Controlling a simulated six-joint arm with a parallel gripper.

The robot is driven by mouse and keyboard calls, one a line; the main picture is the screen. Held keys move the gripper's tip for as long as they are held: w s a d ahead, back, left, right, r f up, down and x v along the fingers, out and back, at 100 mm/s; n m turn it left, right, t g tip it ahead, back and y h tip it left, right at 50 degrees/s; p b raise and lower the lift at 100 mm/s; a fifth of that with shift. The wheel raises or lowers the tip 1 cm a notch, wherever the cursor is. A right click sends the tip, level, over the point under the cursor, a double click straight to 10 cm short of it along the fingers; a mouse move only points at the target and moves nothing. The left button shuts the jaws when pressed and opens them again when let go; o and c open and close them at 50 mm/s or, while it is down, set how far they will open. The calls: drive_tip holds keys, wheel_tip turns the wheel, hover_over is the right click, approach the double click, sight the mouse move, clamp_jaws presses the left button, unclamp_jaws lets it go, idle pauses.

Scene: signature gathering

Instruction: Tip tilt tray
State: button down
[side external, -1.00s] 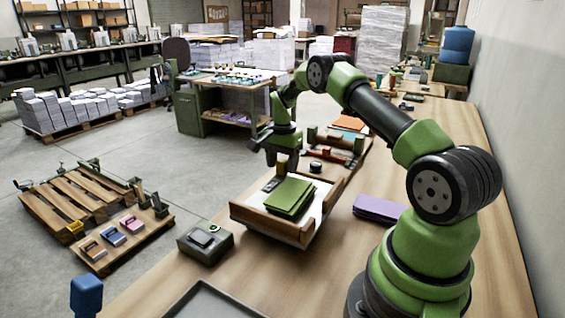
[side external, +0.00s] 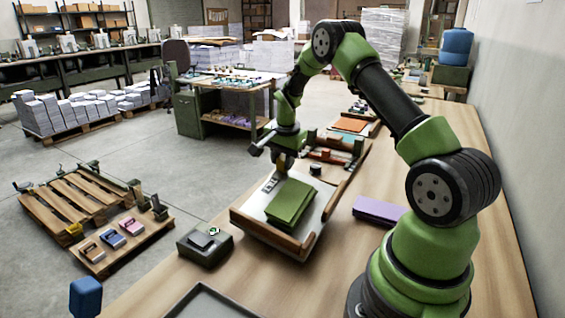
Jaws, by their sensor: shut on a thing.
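The tilt tray (side external: 262,231) is a wooden-rimmed tray with a pale floor on the bench in the side external view. It appears tilted, its far end higher than its near corner. A stack of green folded sheets (side external: 291,201) lies on its floor near the front wall. My gripper (side external: 282,158) is at the tray's far left end, shut on a small wooden block there that looks like the tray's handle. The fingertips are small and partly hidden. A small dark-marked strip (side external: 270,183) lies on the tray floor below the gripper.
A purple stack (side external: 378,208) lies right of the tray, near my base. A green box with a dark pad (side external: 205,246) stands at the left. A grey tray (side external: 210,302) is at the front. Brown rails and an orange stack (side external: 349,125) lie behind. The wall borders the bench at right.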

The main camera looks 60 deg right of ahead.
drive_tip(key=shift+s+a+r, duration=0.15)
drive_tip(key=shift+s+r, duration=0.05)
drive_tip(key=shift+r, duration=0.15)
drive_tip(key=c, duration=0.8)
unclamp_jaws()
drive_tip(key=shift+c, duration=0.2)
drive_tip(key=v, duration=1)
drive_tip(key=shift+s+a, duration=0.15)
drive_tip(key=shift+a, duration=0.05)
drive_tip(key=s+a+r+n+t+y, duration=0.1)
drive_tip(key=s+a+r+n, duration=0.25)
drive_tip(key=a, duration=0.25)
drive_tip(key=s+a+r+n+t, duration=0.2)
drive_tip(key=s+a+r, duration=0.1)
drive_tip(key=a+r, duration=0.25)
drive_tip(key=s+a+r+n+t+y, duration=0.1)
drive_tip(key=s+a+r+n, duration=0.2)
drive_tip(key=a, duration=0.3)
drive_tip(key=s+a+n+t+y, duration=0.1)
drive_tip(key=s+a+n, duration=0.4)
drive_tip(key=s, duration=0.3)
drive_tip(key=shift+s+a+f+y, duration=0.2)
drive_tip(key=shift+s+a+y, duration=0.15)
drive_tip(key=shift+a, duration=0.25)
